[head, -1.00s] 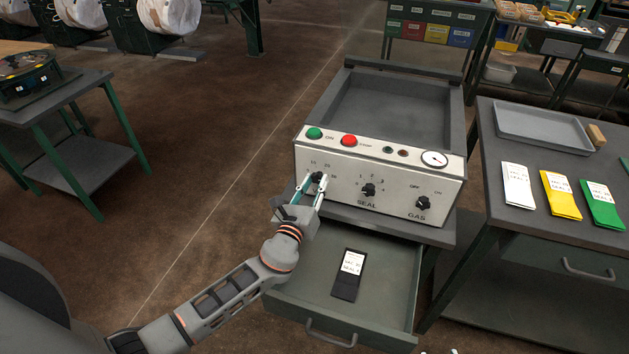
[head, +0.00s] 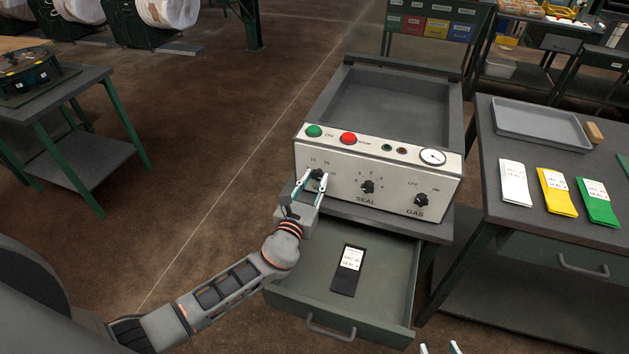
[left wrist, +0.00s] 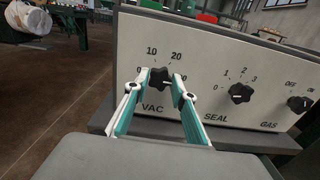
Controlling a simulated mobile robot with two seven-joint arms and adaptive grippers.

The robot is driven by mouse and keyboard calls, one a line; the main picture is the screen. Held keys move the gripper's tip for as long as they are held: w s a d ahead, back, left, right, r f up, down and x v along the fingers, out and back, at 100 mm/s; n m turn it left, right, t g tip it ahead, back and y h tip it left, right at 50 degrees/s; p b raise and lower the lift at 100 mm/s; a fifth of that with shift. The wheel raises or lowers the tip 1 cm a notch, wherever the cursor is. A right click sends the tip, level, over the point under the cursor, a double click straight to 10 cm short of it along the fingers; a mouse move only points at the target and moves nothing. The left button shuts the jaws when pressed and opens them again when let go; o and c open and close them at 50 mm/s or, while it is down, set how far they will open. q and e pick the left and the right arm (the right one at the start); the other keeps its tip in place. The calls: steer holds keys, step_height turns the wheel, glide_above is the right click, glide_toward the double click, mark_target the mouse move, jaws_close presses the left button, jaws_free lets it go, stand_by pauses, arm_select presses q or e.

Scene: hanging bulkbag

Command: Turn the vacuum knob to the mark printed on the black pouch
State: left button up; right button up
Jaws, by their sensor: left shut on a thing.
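The vacuum knob (head: 317,174) is a small black knob at the left end of the white machine panel. In the left wrist view the knob (left wrist: 159,79) sits above the word VAC, with 10 and 20 printed over it; its pointer direction is hard to tell. My left gripper (left wrist: 160,84) is shut on the knob, one fingertip at each side. In the head view, the gripper (head: 316,180) partly covers the dial. The black pouch (head: 344,283) lies in the open drawer; its white label has VAC and SEAL lines, digits too small to read surely. My right gripper's tips (head: 440,348) show apart at the bottom edge.
The open drawer (head: 390,300) juts out below the panel, close to my left wrist. The SEAL knob (head: 367,187) and GAS knob (head: 421,201) are to the right. A side table (head: 510,225) holds white, yellow and green pouches and a grey tray (head: 545,125).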

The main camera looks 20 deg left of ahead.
arm_select(q)
steer(key=o, duration=1.1)
steer(key=shift+f, duration=0.1)
steer(key=s, duration=1.2)
steer(key=shift+a, duration=0.2)
